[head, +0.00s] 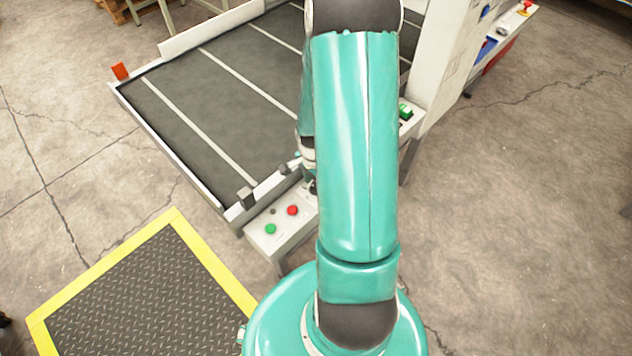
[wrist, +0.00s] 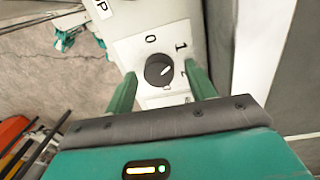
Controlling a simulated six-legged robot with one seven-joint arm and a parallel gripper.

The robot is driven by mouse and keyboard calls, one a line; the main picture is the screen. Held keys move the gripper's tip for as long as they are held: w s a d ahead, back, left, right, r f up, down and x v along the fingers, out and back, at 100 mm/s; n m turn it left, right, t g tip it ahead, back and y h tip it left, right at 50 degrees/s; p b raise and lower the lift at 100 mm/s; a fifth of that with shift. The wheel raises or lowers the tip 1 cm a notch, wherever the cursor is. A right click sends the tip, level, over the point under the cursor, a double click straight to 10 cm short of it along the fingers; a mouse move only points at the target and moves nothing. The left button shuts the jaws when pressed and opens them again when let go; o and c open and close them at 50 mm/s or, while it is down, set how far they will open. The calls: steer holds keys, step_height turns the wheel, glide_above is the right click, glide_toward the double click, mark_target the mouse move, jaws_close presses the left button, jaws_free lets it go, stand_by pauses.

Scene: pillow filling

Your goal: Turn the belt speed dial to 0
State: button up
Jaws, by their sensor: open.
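The belt speed dial (wrist: 158,70) is a round dark knob on a white panel plate (wrist: 145,45) in the wrist view. The marks 0 and 1 show above it, and a third mark, partly covered, shows at its right. Its light pointer mark leans to the upper right, roughly toward 1. My gripper (wrist: 159,72) is open, with one green finger on each side of the dial. I cannot tell whether either finger touches it. In the head view my teal arm hides the dial.
A control box with a green button (head: 271,229) and a red button (head: 292,210) sits at the edge of the dark belt table (head: 210,95). A yellow-edged mat (head: 130,300) lies at the lower left. A white machine post (head: 440,60) stands right of my arm.

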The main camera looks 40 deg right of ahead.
steer(key=c, duration=1)
steer(key=shift+o, duration=0.2)
steer(key=shift+n, duration=0.3)
steer(key=n, duration=0.5)
steer(key=shift+a, duration=0.1)
steer(key=n, duration=0.6)
steer(key=shift+w+h, duration=0.1)
steer(key=shift+h, duration=0.2)
steer(key=shift+n, duration=0.3)
steer(key=o, duration=1)
steer(key=shift+c, duration=0.2)
